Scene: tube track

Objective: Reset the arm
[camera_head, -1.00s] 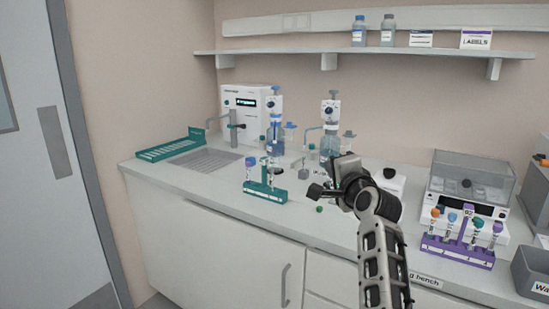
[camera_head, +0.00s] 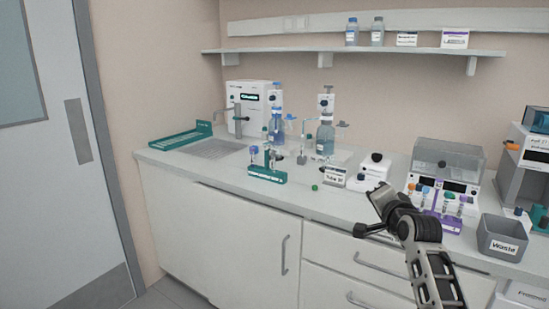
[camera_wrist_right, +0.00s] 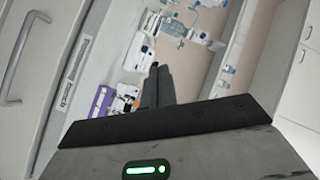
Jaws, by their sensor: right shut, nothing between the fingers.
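My right gripper (camera_head: 360,230) hangs in front of the bench's front edge in the head view, at the right of the picture. Its dark fingers point left and are shut with nothing between them. The closed fingers also show in the right wrist view (camera_wrist_right: 155,84), with the tilted bench beyond them. My right arm (camera_head: 432,265) comes up from the bottom right. The gripper is apart from the bench and from everything on it. My left gripper is not in view.
On the bench (camera_head: 215,177) stand a teal tube rack (camera_head: 268,176), a purple tube rack (camera_head: 450,224), bottle dispensers (camera_head: 326,138), a lidded machine (camera_head: 447,160) and a grey waste bin (camera_head: 503,238). A small green cap (camera_head: 314,187) lies loose. Cupboards and drawers (camera_head: 232,240) are below.

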